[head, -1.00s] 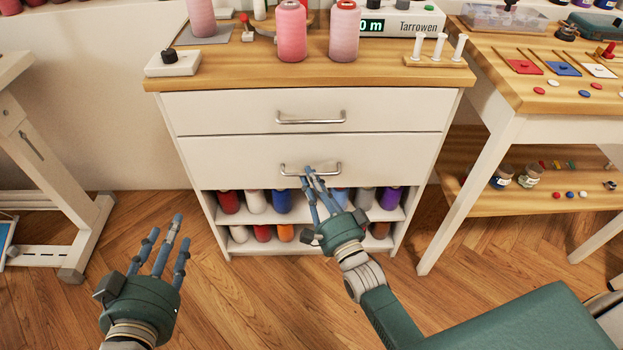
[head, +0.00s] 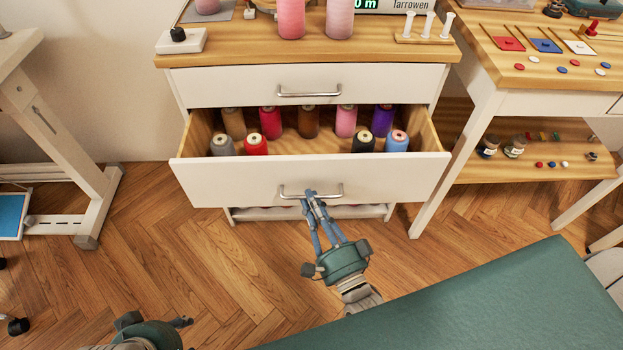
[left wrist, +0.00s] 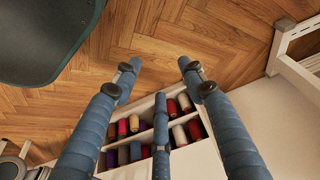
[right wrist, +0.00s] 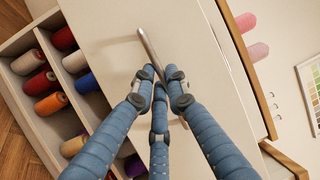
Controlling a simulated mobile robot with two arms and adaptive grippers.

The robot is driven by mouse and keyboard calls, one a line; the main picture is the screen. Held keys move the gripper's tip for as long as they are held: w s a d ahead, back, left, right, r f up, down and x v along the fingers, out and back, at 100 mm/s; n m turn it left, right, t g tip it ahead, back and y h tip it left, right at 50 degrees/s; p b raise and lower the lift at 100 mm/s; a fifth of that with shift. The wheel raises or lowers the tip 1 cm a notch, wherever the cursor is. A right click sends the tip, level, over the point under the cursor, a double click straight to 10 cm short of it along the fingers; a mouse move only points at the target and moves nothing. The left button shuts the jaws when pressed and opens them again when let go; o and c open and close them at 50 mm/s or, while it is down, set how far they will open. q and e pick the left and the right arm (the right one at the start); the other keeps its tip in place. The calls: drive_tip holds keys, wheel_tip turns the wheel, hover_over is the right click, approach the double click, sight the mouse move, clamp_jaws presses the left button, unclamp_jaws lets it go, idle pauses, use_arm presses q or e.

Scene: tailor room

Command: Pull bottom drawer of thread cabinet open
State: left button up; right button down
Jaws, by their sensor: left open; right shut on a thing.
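The thread cabinet (head: 300,53) is white with a wooden top. Its bottom drawer (head: 235,183) stands out well past the cabinet front, with several thread spools inside. My right gripper (head: 313,198) is shut on the metal handle (head: 335,192) of this drawer. In the right wrist view, the fingers of my right gripper (right wrist: 160,82) close around the handle (right wrist: 150,45). The top drawer (head: 220,86) is shut. My left gripper (head: 182,322) is low at the bottom edge of the head view, away from the cabinet. In the left wrist view its fingers (left wrist: 158,75) are spread and empty.
An open shelf with spools is partly hidden beneath the drawer; it shows in the left wrist view (left wrist: 150,130). A wooden-topped table (head: 540,75) with a lower shelf stands right. A white stand (head: 60,150) is at the left. Wooden floor (head: 180,260) lies clear in front.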

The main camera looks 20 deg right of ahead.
drive_tip(key=s, duration=0.2)
drive_tip(key=s+a+p, duration=0.1)
drive_tip(key=s, duration=0.1)
drive_tip(key=shift+s+a, duration=0.1)
drive_tip(key=shift+s, duration=0.05)
use_arm(q)
drive_tip(key=p+x, duration=0.1)
drive_tip(key=x, duration=0.4)
drive_tip(key=shift+s+d+f, duration=0.1)
drive_tip(key=shift+f, duration=0.1)
use_arm(e)
drive_tip(key=s+a, duration=0.2)
drive_tip(key=s, duration=0.5)
drive_tip(key=shift+s+f, duration=0.1)
drive_tip(key=c, duration=1.7)
unclamp_jaws()
drive_tip(key=shift+s, duration=0.1)
drive_tip(key=v, duration=1.1)
drive_tip(key=shift+s, duration=0.35)
